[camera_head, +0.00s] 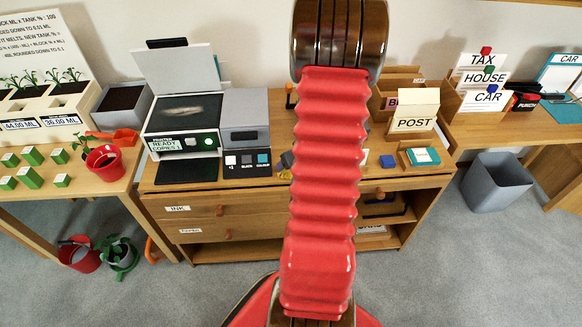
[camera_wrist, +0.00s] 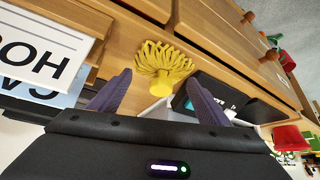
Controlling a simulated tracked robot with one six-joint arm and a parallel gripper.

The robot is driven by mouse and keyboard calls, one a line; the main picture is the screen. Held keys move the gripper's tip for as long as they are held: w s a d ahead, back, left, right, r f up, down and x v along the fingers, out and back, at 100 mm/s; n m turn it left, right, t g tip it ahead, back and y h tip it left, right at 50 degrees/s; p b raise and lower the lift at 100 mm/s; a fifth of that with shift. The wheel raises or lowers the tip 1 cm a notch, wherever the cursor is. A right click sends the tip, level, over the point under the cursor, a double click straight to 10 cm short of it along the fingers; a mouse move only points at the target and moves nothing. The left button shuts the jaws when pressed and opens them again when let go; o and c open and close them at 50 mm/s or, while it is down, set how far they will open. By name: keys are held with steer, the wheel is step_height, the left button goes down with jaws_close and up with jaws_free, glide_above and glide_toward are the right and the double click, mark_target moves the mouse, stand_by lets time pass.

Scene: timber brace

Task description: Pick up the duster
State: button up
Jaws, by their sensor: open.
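The duster (camera_wrist: 165,62) shows in the wrist view as a yellow fringed head with a smooth round yellow part at its near end. It lies on the wooden cabinet top, ahead of and between my fingers. My gripper (camera_wrist: 157,92) is open, with its two dark fingers spread and nothing held between them. In the head view only a small yellow part of the duster (camera_head: 286,175) shows, at the left edge of my red arm. The arm hides the rest of it there, and my gripper too.
The copier (camera_head: 185,120) stands left of the duster on the cabinet (camera_head: 225,255). The POST box (camera_head: 415,112), a blue block (camera_head: 387,161) and a small tray with a teal item (camera_head: 421,156) are to the right. Lettered cards (camera_wrist: 40,55) stand close on the wrist view's left.

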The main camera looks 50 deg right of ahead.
steer(key=shift+x, duration=1.45)
steer(key=c, duration=0.8)
